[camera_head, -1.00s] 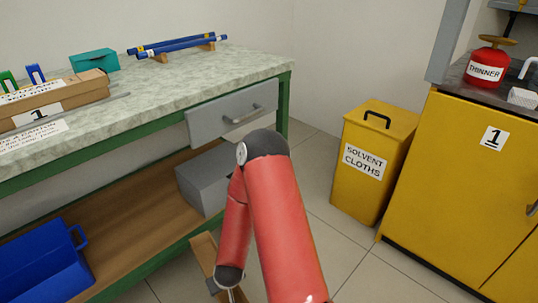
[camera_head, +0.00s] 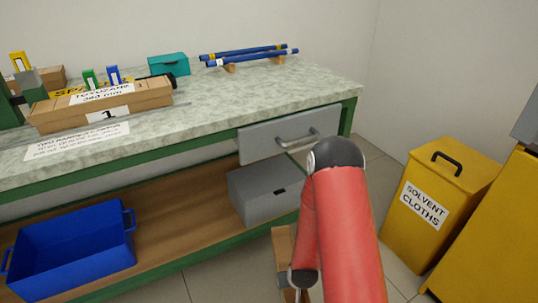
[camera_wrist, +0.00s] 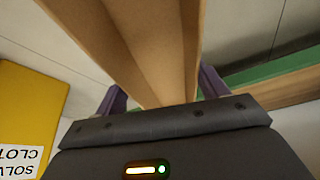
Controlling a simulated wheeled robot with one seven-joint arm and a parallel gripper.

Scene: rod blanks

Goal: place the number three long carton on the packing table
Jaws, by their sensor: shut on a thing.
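My gripper (camera_wrist: 162,92) is shut on a long brown carton (camera_wrist: 150,45), with a purple finger on either side. The carton runs away from the gripper; no number shows on its visible faces. In the head view a small part of the carton (camera_head: 282,242) shows behind my red arm, low beside the green-framed bench (camera_head: 300,95). The bench has a pale speckled top. Another long carton (camera_head: 100,105), marked 1, lies on its left part. I cannot tell from a label whether this bench is the packing table.
Blue rods (camera_head: 250,56) on wooden rests and a teal box (camera_head: 168,66) stand at the bench's back. A drawer (camera_head: 290,133) sits under the top. A blue crate (camera_head: 70,250) and grey box (camera_head: 262,192) are on the shelf. A yellow solvent-cloths bin (camera_head: 435,205) stands right.

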